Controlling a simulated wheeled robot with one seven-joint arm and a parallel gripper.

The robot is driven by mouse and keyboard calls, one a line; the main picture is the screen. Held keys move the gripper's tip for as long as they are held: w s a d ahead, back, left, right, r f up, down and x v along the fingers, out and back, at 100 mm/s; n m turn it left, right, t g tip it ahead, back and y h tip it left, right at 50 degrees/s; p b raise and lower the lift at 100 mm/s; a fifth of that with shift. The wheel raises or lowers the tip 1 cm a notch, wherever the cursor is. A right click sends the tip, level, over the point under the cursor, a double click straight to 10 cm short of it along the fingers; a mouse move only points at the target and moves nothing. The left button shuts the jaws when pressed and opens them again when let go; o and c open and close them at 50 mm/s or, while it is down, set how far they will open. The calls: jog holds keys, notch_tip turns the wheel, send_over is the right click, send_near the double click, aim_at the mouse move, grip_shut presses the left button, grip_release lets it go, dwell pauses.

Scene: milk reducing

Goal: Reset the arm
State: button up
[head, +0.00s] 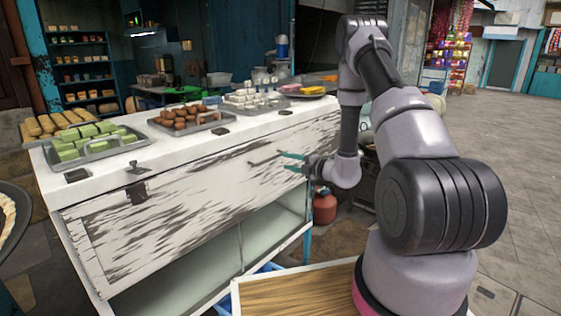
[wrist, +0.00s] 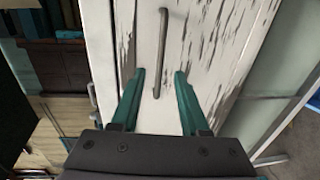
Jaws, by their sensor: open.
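My gripper (head: 294,162) is in front of the white, worn counter (head: 190,172), near its right end. Its two teal fingers are apart and empty. In the wrist view, my gripper (wrist: 158,85) faces a grey bar handle (wrist: 161,50) on the counter's peeling white front panel. The handle lies ahead of and between the fingertips, and I see no contact. In the head view the handle (head: 266,160) is just left of the fingers. My arm bends down from above, to the right of the counter.
Trays of green blocks (head: 90,145), brown round pieces (head: 188,117) and white blocks (head: 250,98) stand on the counter. A red gas cylinder (head: 324,206) stands below, beyond the counter's right end. Open paved floor (head: 525,180) lies at the right.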

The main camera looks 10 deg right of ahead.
jog(key=shift+s+d+r, duration=0.1)
jog(key=shift+s+d, duration=0.25)
jog(key=shift+s, duration=0.15)
jog(key=s+a+r+n+g+y, duration=0.2)
jog(key=s+a+r+n+g, duration=0.25)
jog(key=r+n, duration=0.4)
jog(key=s+a+r+n+g+y, duration=0.25)
jog(key=s+a+r+n, duration=0.35)
jog(key=r, duration=0.4)
jog(key=s+r+n+g+h, duration=0.3)
jog(key=s+r+n+g, duration=0.3)
jog(key=s+n, duration=0.5)
jog(key=s+d+r+n+t+h, duration=0.6)
jog(key=s+d+r+n+h, duration=0.3)
jog(key=n, duration=0.8)
jog(key=s+d, duration=0.1)
jog(key=s, duration=0.2)
jog(key=shift+d+t, duration=0.35)
jog(key=shift+t, duration=0.05)
